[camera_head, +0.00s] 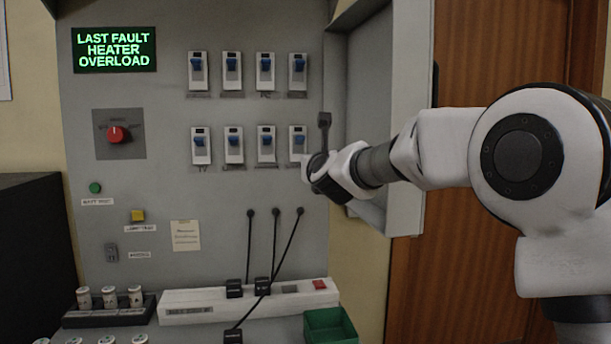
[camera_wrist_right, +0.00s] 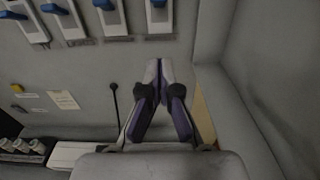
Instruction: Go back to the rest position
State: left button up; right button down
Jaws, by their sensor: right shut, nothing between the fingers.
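My right gripper (camera_head: 309,172) comes in from the right in the head view, just in front of the panel (camera_head: 215,110), below and to the right of the lower row's last switch (camera_head: 298,144). In the right wrist view its two purple-and-grey fingers (camera_wrist_right: 158,68) meet at the tips with nothing between them. The same switch (camera_wrist_right: 159,18) shows ahead of the fingertips there; whether they touch the panel is unclear. My left gripper is not in view.
The cabinet's open door (camera_head: 400,110) stands right beside my right arm. Below are hanging cables (camera_head: 276,240), a white power strip (camera_head: 200,307), a green bin (camera_head: 330,326) and a rack of fuses (camera_head: 110,312). A screen (camera_head: 114,50) reads "LAST FAULT HEATER OVERLOAD".

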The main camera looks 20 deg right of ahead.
jog(key=shift+s+a+r, duration=0.15)
jog(key=shift+s, duration=0.3)
jog(key=shift+s+a+r, duration=0.1)
jog(key=shift+s+r, duration=0.05)
jog(key=shift+s, duration=0.25)
